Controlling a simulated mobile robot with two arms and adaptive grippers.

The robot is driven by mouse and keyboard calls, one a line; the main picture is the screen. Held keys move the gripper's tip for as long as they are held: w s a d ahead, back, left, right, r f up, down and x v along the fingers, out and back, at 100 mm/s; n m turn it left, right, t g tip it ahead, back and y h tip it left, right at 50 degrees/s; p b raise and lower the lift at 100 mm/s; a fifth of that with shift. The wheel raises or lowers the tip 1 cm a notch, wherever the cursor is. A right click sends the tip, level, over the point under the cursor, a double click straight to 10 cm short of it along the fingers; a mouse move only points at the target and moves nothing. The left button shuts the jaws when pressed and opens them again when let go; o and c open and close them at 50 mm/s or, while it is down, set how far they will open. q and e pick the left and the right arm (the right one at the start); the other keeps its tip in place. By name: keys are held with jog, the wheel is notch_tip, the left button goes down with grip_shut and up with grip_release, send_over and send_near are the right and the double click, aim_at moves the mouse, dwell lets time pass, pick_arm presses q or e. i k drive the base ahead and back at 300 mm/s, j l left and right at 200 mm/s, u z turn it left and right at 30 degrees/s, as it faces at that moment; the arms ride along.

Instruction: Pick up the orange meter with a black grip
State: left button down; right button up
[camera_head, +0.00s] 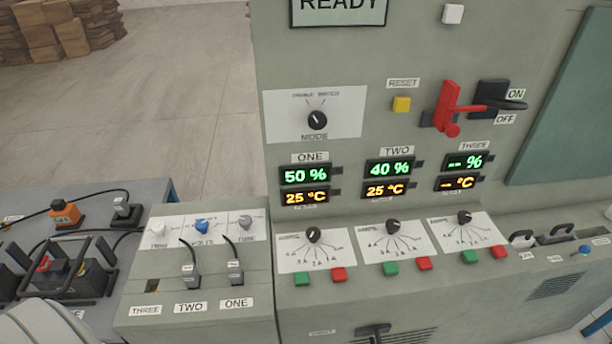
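A small orange block with a black top (65,214) stands on the grey bench at the far left. It is the only orange object of this kind in view, but it is too small to tell for sure that it is the meter with the black grip. A black cable runs close to it. A pale rounded shape at the bottom left corner looks like part of my arm. Neither of my grippers shows in the head view.
A dark battery with a handle frame (62,268) sits in front of the orange block. A black plug (124,207) stands to its right. The console (205,262) with cables in TWO and ONE adjoins the bench. A tall control panel (345,185) fills the middle and right.

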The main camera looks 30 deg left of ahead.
aim_at(62, 213)
jog(key=u, duration=2.4)
